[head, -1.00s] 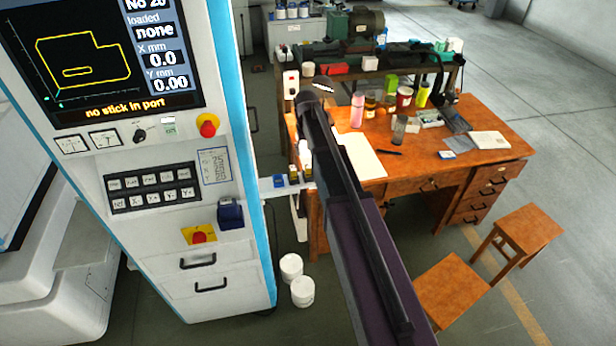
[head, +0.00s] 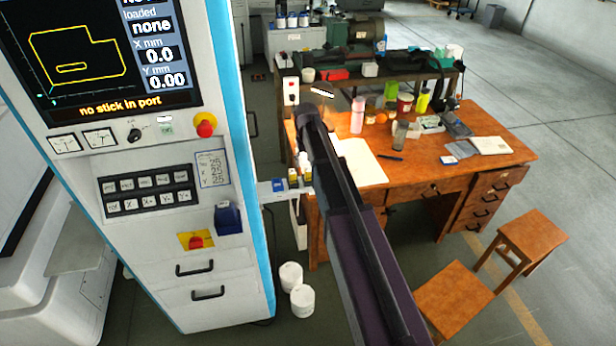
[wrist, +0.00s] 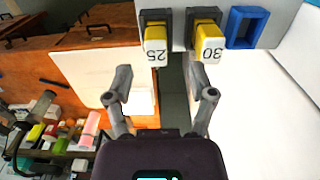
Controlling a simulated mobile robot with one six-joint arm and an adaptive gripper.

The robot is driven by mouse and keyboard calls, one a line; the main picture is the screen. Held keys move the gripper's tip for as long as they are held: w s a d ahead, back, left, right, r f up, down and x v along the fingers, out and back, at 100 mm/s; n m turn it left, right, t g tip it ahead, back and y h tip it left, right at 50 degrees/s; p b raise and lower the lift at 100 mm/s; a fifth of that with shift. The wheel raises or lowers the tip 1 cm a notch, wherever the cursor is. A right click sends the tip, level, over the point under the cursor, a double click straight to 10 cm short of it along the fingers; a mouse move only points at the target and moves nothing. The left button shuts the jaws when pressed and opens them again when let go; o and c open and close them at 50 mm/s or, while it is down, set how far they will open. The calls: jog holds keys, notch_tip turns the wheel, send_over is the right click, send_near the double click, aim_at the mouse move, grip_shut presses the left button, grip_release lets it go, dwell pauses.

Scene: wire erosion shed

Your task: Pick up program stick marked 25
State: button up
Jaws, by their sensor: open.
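My gripper (wrist: 162,90) is open and empty. Its two fingers point toward the stick row, short of the sticks, with the stick marked 25 lying ahead between their lines. In the head view my arm hides the gripper.
The stick marked 30 (wrist: 209,43) stands close beside it, then an empty blue holder (wrist: 247,28). The machine cabinet (head: 190,270) is left of the shelf; its screen (head: 95,60) reads "no stick in port". A wooden desk (head: 420,170) with bottles and papers stands to the right.

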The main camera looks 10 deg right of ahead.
aim_at(308, 169)
jog(key=shift+f, duration=0.15)
jog(key=f+b, duration=0.3)
jog(key=shift+s+d, duration=0.2)
jog(key=shift+f+b, duration=0.95)
jog(key=shift+b, duration=0.15)
grip_shut()
